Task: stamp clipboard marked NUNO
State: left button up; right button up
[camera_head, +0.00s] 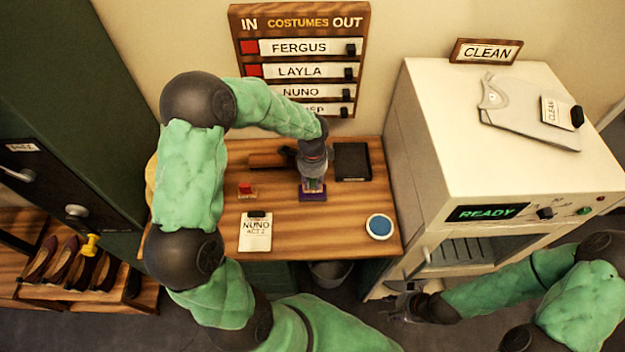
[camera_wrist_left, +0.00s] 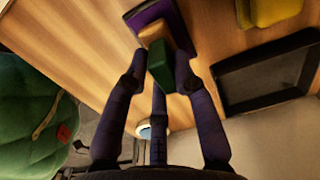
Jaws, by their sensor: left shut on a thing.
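The clipboard marked NUNO (camera_head: 255,232) lies flat at the front left of the wooden table, with a dark clip at its top. My left gripper (camera_head: 313,176) points down at the table's middle. It is shut on a stamp, seen in the left wrist view as a green and tan block (camera_wrist_left: 160,62). The stamp is at a purple pad (camera_head: 313,197), also seen in the left wrist view (camera_wrist_left: 146,14); I cannot tell if they touch. My right gripper (camera_head: 403,308) is low by the white machine, apart from the clipboard; its fingers are too dark to read.
A black tray (camera_head: 352,161) lies right of the stamp, and a small red item (camera_head: 246,190) left. A round blue-topped thing (camera_head: 380,227) sits front right. The white machine (camera_head: 425,130) bounds the table's right. A name board (camera_head: 300,20) is behind.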

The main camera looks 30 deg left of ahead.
pick_arm(q)
jog(key=shift+f+b, duration=0.35)
jog(key=shift+f, duration=0.2)
pick_arm(e)
jog(key=shift+f, duration=0.35)
dwell(1.4)
jog(key=shift+r, duration=0.1)
pick_arm(q)
jog(key=shift+r+p, duration=2.8)
jog(key=shift+r, duration=0.8)
pick_arm(e)
notch_tip(320, 180, up, 5)
jog(key=shift+r, duration=0.2)
pick_arm(q)
jog(key=shift+f, duration=0.1)
